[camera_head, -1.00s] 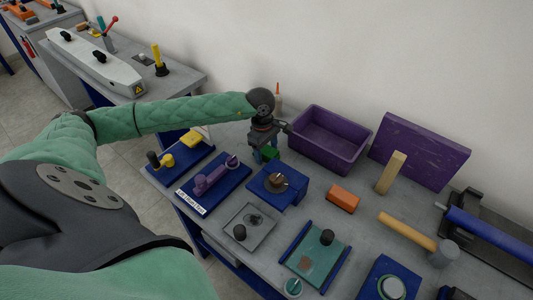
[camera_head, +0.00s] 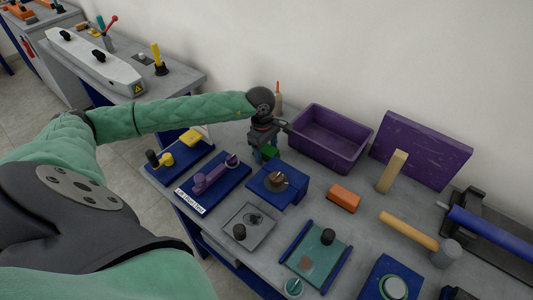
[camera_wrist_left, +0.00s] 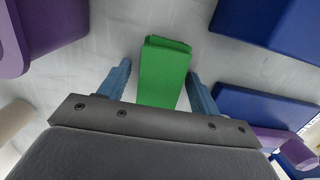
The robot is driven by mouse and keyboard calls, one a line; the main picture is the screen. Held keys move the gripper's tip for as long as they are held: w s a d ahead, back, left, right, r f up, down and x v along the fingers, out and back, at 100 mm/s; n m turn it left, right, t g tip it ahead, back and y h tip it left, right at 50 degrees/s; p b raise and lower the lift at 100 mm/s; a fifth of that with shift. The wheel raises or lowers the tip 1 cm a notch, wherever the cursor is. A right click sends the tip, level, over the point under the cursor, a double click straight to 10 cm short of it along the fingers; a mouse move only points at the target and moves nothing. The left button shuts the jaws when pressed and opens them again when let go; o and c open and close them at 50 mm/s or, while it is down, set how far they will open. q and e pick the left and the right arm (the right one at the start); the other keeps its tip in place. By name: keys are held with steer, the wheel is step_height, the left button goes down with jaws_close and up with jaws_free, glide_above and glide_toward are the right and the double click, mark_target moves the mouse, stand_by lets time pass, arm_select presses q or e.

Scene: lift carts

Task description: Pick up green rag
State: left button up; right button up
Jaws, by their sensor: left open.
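The green rag (camera_head: 271,152) lies on the grey table, mostly hidden by my left gripper in the head view. In the left wrist view the rag (camera_wrist_left: 164,70) shows as a bright green folded rectangle. My left gripper (camera_head: 264,157) points down over it. In the left wrist view the two blue fingers of the gripper (camera_wrist_left: 158,72) are apart, one on each side of the rag, with a gap on both sides. Whether the fingertips reach the table is hard to tell. My right gripper does not show.
A purple bin (camera_head: 329,139) stands close to the right of the gripper. A blue block fixture (camera_head: 291,196) sits just in front, and a blue board with a purple handle (camera_head: 213,184) is to the left. An orange block (camera_head: 344,197) lies further right. A bottle (camera_head: 278,100) stands behind.

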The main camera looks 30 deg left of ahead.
mark_target(266, 149)
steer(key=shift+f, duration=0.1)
arm_select(q)
steer(key=c, duration=1.1)
steer(key=shift+c, duration=0.2)
